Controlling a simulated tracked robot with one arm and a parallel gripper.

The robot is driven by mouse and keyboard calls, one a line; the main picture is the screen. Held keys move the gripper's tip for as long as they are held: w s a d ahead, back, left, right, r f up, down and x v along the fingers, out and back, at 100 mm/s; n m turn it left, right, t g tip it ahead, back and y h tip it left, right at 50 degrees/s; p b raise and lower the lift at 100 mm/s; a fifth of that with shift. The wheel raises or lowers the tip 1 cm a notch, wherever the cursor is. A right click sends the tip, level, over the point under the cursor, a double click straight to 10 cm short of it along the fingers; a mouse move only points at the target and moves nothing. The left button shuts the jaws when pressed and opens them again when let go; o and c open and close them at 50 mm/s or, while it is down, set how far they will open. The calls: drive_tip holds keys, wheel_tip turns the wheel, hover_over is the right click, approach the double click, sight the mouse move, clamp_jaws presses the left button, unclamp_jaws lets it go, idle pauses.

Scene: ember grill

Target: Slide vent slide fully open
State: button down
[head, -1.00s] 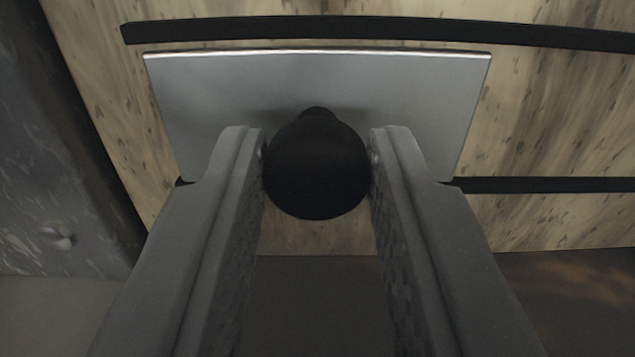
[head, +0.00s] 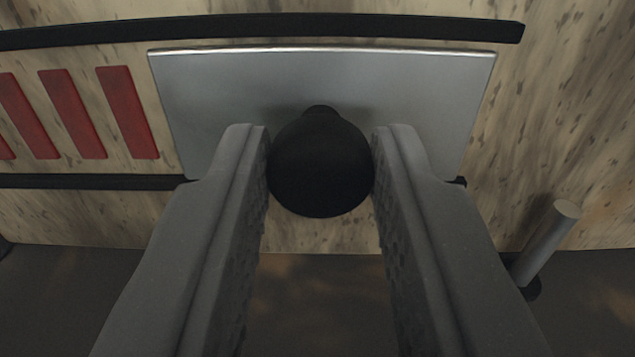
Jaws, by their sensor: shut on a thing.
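The vent slide is a silver metal plate (head: 400,100) with a round black knob (head: 320,165) at its middle. It sits between an upper black rail (head: 300,28) and a lower black rail (head: 90,181), at the right ends of both. My gripper (head: 320,160) is shut on the black knob, one finger on each side. Several red slanted bars (head: 128,112), which look like vent slots, show uncovered left of the plate. Part of the lower rail is hidden behind the plate and my fingers.
A short grey post (head: 545,240) stands at the lower right, apart from the plate. The speckled tan panel (head: 570,110) is bare right of the plate. A dark surface (head: 320,310) lies below the panel.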

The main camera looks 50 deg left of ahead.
drive_tip(key=shift+w+d, duration=0.2)
drive_tip(key=shift+d, duration=0.1)
drive_tip(key=c, duration=1.2)
unclamp_jaws()
drive_tip(key=shift+d, duration=0.1)
drive_tip(key=shift+s, duration=0.1)
drive_tip(key=shift+s+d+r, duration=0.1)
drive_tip(key=shift+s+d, duration=0.15)
drive_tip(key=shift+s, duration=0.1)
drive_tip(key=p+v, duration=0.3)
drive_tip(key=v, duration=0.9)
drive_tip(key=shift+s+d, duration=0.2)
drive_tip(key=shift+s, duration=0.05)
drive_tip(key=shift+w, duration=0.1)
